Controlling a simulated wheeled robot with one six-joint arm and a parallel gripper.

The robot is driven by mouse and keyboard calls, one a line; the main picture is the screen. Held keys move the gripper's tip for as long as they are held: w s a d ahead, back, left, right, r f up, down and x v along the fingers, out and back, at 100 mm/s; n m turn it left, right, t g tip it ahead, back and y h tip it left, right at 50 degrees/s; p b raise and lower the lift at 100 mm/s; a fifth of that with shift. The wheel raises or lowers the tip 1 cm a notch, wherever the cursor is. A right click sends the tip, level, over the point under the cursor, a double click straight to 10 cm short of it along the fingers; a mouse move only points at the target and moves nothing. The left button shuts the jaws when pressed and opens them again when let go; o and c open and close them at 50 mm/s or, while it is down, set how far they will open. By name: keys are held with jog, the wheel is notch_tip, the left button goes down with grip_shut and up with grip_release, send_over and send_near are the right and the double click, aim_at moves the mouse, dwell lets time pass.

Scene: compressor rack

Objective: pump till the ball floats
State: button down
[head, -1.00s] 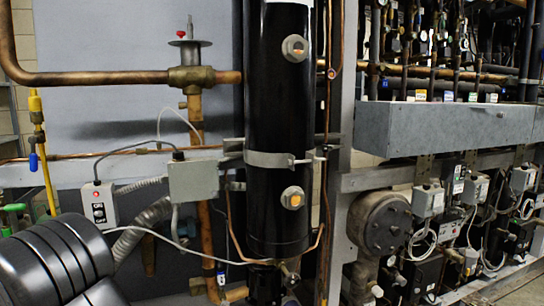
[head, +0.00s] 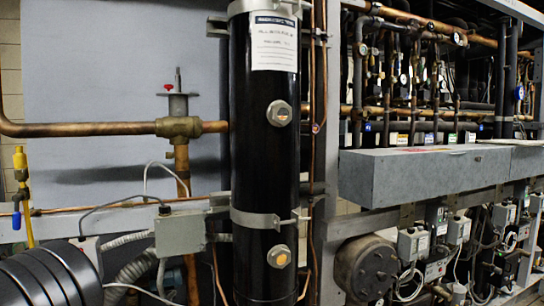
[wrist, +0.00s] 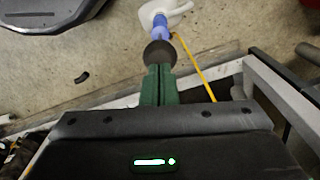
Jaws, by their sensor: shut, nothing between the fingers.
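A tall black vertical tank (head: 262,165) stands in the middle of the head view. It has an upper round sight glass (head: 279,114) and a lower one (head: 278,257); the lower one looks orange inside. I cannot make out a ball in either. In the wrist view my gripper (wrist: 159,70) has green fingers, shut together with nothing between them. A dark round knob (wrist: 160,53) shows right at the fingertips; I cannot tell whether they touch. Beyond it are a blue part (wrist: 160,27) and a white jug (wrist: 172,11) on the floor.
A metal frame (wrist: 285,92) stands at the right of the wrist view. A long grey box (head: 425,175), copper pipes and gauges fill the right of the head view.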

dwell(0.3)
jog(key=shift+f+b, duration=3.65)
jog(key=shift+f, duration=1.3)
notch_tip(320, 180, up, 10)
jog(key=p, duration=0.7)
